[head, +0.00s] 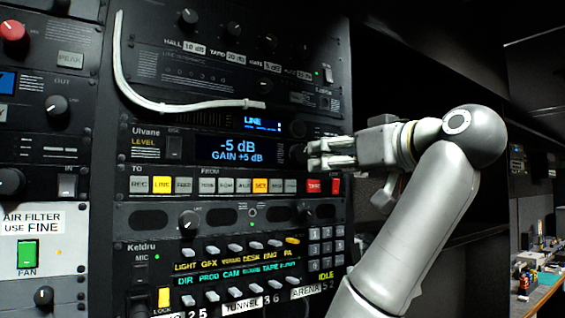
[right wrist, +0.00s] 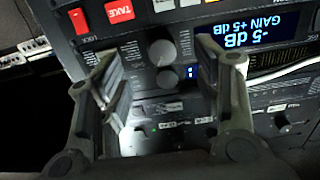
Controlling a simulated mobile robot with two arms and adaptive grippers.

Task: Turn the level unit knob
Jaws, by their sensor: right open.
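The level unit (head: 150,146), labelled Ulvane LEVEL, is a rack panel with a lit display (head: 228,150) reading "-5 dB GAIN +5 dB". Its round dark knob (head: 298,153) is at the right of the display, partly hidden by my gripper in the head view. In the right wrist view, which is upside down, the knob (right wrist: 162,52) shows between the fingers, with visible room on both sides. My right gripper (head: 312,154) is open in front of the knob; it also shows in the right wrist view (right wrist: 163,65). I cannot tell whether a fingertip touches. My left gripper is not in view.
A smaller knob (right wrist: 167,78) belongs to the neighbouring LINE unit (head: 262,124). A row of buttons (head: 210,186), including a red TAKE button (right wrist: 120,12), runs below the display. A white cable (head: 150,100) hangs across the rack above. Dark empty shelving is at the right.

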